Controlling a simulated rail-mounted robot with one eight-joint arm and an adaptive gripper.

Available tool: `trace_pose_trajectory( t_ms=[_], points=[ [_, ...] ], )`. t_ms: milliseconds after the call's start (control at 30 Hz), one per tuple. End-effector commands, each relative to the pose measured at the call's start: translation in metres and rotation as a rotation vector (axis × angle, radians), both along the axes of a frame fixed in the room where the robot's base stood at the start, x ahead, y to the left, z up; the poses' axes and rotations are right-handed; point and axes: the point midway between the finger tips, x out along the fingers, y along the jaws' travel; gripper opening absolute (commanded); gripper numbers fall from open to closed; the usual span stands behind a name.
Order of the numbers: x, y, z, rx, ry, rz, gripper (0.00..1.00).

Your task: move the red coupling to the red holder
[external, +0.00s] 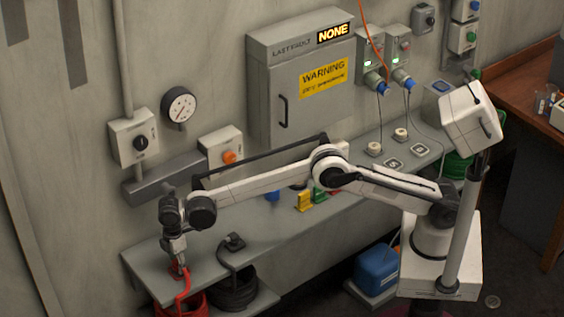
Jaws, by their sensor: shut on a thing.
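My gripper (178,260) is at the left end of the grey bench, pointing down. It is shut on the red coupling (178,270), which is small here and partly hidden by the fingers. A red hose (183,287) hangs from the coupling over the bench's front edge to a red coil (190,304) below. A small red part (335,192), possibly the red holder, shows on the bench under my arm; it is mostly hidden, so I cannot tell its shape.
A yellow holder (304,201) and a green part (320,196) stand beside the red part. A grey cabinet (300,92) is behind.

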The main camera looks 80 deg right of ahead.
Motion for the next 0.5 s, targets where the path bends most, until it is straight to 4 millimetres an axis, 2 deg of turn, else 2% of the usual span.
trace_pose_trajectory(
  t_ms=[500],
  points=[
    [0.0001,0.0001,-0.0059,0.0,0.0,0.0,0.0]
  ],
)
